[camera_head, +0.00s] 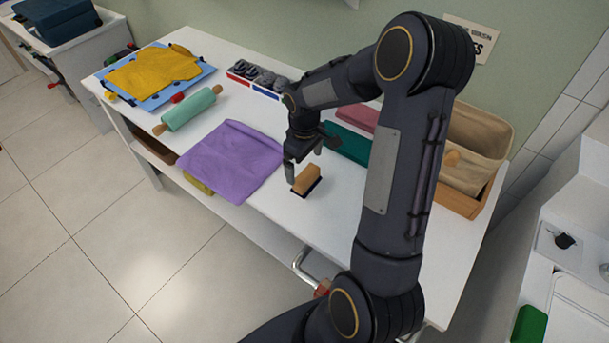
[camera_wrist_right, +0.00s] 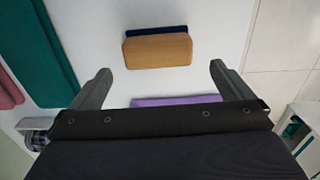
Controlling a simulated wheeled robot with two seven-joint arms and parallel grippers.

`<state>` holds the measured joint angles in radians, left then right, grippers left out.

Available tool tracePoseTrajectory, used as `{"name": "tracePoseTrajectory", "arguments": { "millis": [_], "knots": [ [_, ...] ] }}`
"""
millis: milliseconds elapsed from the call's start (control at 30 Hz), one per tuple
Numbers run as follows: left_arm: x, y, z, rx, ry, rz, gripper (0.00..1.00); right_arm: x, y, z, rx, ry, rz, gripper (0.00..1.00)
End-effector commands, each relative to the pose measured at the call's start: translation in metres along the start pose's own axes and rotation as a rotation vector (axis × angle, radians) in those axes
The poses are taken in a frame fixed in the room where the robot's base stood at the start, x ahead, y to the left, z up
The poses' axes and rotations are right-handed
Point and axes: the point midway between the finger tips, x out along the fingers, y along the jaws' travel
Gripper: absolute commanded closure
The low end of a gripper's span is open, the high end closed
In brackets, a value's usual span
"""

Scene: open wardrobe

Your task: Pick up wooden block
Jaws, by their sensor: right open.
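The wooden block (camera_head: 307,179) is a small tan block on the white table, with a dark base strip under it. In the right wrist view the wooden block (camera_wrist_right: 157,51) lies ahead of the fingertips, roughly centred between them. My right gripper (camera_head: 303,168) is open and empty, just above and behind the block in the head view. Its two fingers also show apart in the right wrist view (camera_wrist_right: 160,75). My left gripper is not in view.
A purple cloth (camera_head: 232,160) lies left of the block. A green folded item (camera_head: 346,142) lies behind it. A teal roller (camera_head: 190,109) and a yellow cloth (camera_head: 155,71) are farther left. A beige-lined bin (camera_head: 478,145) stands at the right. The table (camera_head: 270,205) is bare in front.

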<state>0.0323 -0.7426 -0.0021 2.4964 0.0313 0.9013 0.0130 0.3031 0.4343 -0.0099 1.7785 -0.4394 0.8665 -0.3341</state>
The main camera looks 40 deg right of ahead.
Motion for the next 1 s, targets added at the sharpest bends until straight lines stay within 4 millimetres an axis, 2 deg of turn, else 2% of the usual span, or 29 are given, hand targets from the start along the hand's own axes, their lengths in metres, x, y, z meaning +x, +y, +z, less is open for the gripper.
{"name": "tracePoseTrajectory", "arguments": {
  "millis": [400, 700, 1000],
  "knots": [
    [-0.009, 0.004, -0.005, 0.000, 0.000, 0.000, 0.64, 0.055, 0.003, 0.007, 0.002, -0.003, -0.003, 0.00],
    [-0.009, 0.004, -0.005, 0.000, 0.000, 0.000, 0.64, 0.060, 0.003, 0.007, 0.002, 0.001, -0.001, 0.00],
    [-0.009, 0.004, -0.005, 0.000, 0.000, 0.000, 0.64, 0.060, 0.003, 0.007, 0.002, 0.001, -0.002, 0.38]
  ]
}}
